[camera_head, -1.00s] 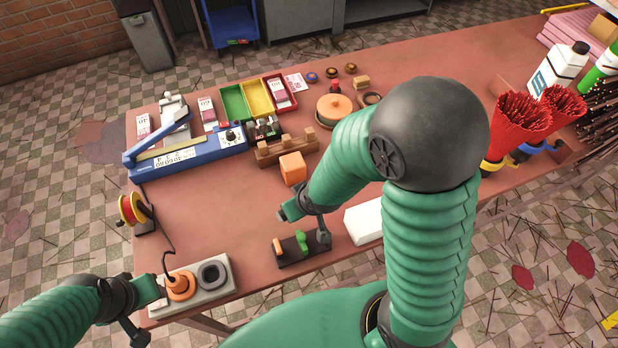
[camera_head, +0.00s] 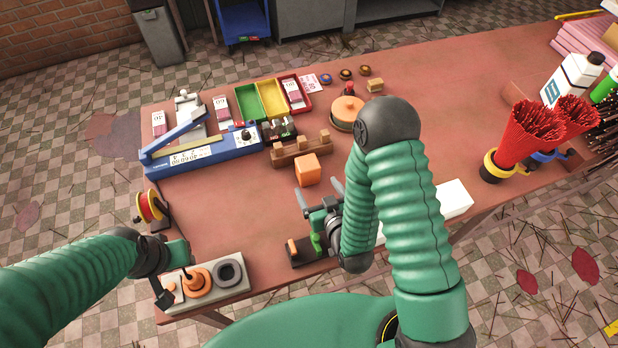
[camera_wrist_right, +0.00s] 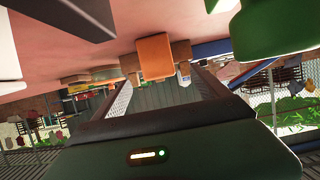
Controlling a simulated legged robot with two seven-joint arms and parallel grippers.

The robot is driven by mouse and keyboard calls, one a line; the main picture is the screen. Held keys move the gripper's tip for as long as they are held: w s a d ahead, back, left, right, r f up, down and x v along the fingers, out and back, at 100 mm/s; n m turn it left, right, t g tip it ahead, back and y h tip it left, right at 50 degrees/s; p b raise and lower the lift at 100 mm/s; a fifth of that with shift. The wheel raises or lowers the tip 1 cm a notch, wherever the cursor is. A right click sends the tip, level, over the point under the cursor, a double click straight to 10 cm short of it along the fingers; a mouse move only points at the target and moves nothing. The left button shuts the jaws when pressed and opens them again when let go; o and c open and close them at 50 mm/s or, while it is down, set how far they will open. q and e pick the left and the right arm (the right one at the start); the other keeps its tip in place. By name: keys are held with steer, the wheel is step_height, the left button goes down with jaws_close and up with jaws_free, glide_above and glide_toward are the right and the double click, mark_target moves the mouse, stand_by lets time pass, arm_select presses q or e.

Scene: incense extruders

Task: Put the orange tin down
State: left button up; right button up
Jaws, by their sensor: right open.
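The orange tin (camera_head: 307,170) is a box-shaped block standing on the table (camera_head: 240,205), just in front of a wooden rack. My right gripper (camera_head: 319,190) is open and empty, on the near side of the tin with its fingers pointing toward it. In the right wrist view the tin (camera_wrist_right: 155,57) appears ahead, in line with the gap between the two spread fingers (camera_wrist_right: 167,92). My left gripper (camera_head: 173,277) is at the near left, its fingers apart over the left end of a grey block with rings; a small peach-coloured piece shows between them.
The wooden rack (camera_head: 300,149) stands right behind the tin. A white block (camera_head: 455,198) lies to the right. A blue sealer (camera_head: 205,152) is at the left. Table left of the tin is clear.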

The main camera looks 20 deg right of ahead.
mark_target(308, 174)
arm_select(q)
steer(key=shift+a+f+p, duration=0.15)
steer(key=shift+f+p, duration=0.15)
steer(key=shift+p, duration=0.3)
arm_select(e)
steer(key=x, duration=0.5)
steer(key=shift+w+a+r, duration=0.15)
steer(key=shift+w+a, duration=0.05)
arm_select(q)
steer(key=shift+r+p, duration=0.6)
arm_select(e)
steer(key=x, duration=0.4)
steer(key=d+x, duration=0.1)
steer(key=x, duration=0.1)
arm_select(q)
steer(key=shift+s, duration=0.1)
arm_select(e)
steer(key=shift+s+a, duration=0.1)
steer(key=c, duration=1.8)
